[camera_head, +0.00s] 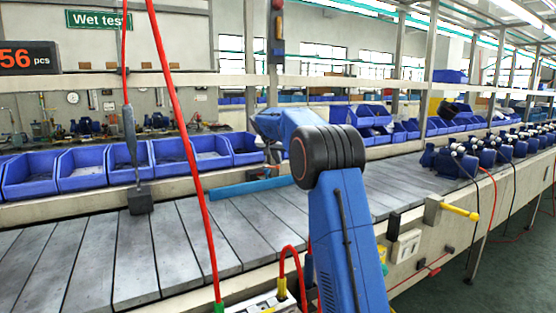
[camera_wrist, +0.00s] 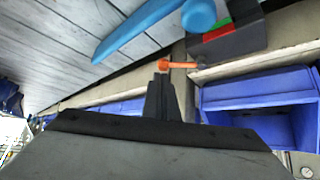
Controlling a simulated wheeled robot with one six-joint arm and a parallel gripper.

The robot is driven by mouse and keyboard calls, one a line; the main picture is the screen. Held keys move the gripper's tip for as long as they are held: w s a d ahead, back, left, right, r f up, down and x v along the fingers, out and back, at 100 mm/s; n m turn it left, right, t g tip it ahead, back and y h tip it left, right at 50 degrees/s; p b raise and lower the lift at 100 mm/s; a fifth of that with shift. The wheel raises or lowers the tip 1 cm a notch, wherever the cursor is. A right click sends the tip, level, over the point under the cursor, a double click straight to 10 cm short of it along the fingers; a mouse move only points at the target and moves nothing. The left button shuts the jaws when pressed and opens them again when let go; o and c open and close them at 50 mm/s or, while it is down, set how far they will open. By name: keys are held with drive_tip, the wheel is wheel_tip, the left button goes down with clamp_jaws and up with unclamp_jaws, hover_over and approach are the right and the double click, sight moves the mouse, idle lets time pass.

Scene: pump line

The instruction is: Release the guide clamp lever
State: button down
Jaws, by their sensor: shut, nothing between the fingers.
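In the wrist view an orange lever (camera_wrist: 178,65) sticks out to the left from a dark grey clamp block (camera_wrist: 238,43) that has red and green marks. The lever lies roughly level in the picture, with its thicker end to the left. A blue guide rail (camera_wrist: 142,30) and a round blue knob (camera_wrist: 198,14) are beside the block. My gripper (camera_wrist: 161,80) is shut and empty, its dark fingertips just below the lever's free end in the picture. I cannot tell whether they touch.
Blue bins (camera_head: 82,168) line the far side of the slatted conveyor (camera_head: 120,250); one bin (camera_wrist: 255,88) is close right in the wrist view. Red hoses hang in front. Pumps (camera_head: 485,155) stand at right. A yellow-handled lever (camera_head: 460,211) is on the near frame.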

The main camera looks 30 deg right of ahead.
drive_tip(key=shift+s+a+f+m+g+h, duration=0.1)
drive_tip(key=shift+s+a+m+g+h, duration=0.25)
drive_tip(key=shift+a+m+g, duration=0.65)
drive_tip(key=shift+s+a+m+g+h, duration=0.45)
drive_tip(key=shift+a+m, duration=0.2)
drive_tip(key=shift+m, duration=0.6)
drive_tip(key=shift+s+a+f+m+g+h, duration=0.1)
drive_tip(key=shift+s+a+m+g+h, duration=0.2)
drive_tip(key=shift+a+m+g, duration=0.7)
drive_tip(key=shift+d+r+t, duration=0.1)
drive_tip(key=shift+d+t, duration=0.1)
drive_tip(key=shift+t, duration=0.05)
drive_tip(key=shift+s, duration=0.1)
drive_tip(key=shift+s, duration=0.7)
